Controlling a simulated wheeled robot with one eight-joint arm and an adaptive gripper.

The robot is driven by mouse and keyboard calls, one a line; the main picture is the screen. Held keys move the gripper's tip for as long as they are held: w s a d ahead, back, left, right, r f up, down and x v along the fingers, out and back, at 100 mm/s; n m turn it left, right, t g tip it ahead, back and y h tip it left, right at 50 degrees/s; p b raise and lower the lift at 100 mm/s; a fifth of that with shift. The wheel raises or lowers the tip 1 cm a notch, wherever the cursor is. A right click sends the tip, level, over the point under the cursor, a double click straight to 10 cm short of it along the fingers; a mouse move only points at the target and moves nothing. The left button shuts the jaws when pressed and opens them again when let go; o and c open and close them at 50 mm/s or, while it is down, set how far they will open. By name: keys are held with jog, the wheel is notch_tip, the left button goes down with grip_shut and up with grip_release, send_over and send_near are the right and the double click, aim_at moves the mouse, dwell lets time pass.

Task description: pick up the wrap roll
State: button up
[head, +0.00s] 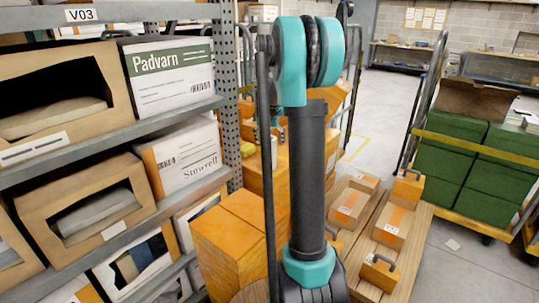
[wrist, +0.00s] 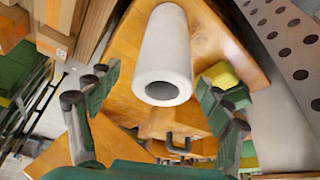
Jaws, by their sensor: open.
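The wrap roll (wrist: 174,35) shows in the wrist view as a smooth pale grey-white cylinder with a dark hollow core in its near end. It is beside or on an orange-brown wooden surface (wrist: 120,65); how it rests there I cannot tell. My gripper (wrist: 157,85) is open, with dark green fingers spread to the left and right of the roll's near end. Nothing is held, and I see no contact with the roll.
A grey rack (head: 110,150) with boxes and bins stands close on the left; its perforated upright (wrist: 285,45) is near at right in the wrist view. Orange boxes (head: 225,250) stand beside it. A wooden platform (head: 415,235) carries cartons. Green crates (head: 465,155) stand right. Floor behind is clear.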

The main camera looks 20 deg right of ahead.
jog(key=shift+x, duration=2.65)
jog(key=shift+a, duration=0.15)
jog(key=c, duration=1.5)
jog(key=shift+c, duration=0.2)
jog(key=shift+r, duration=0.1)
notch_tip(320, 180, up, 20)
jog(key=o, duration=0.8)
jog(key=c, duration=0.5)
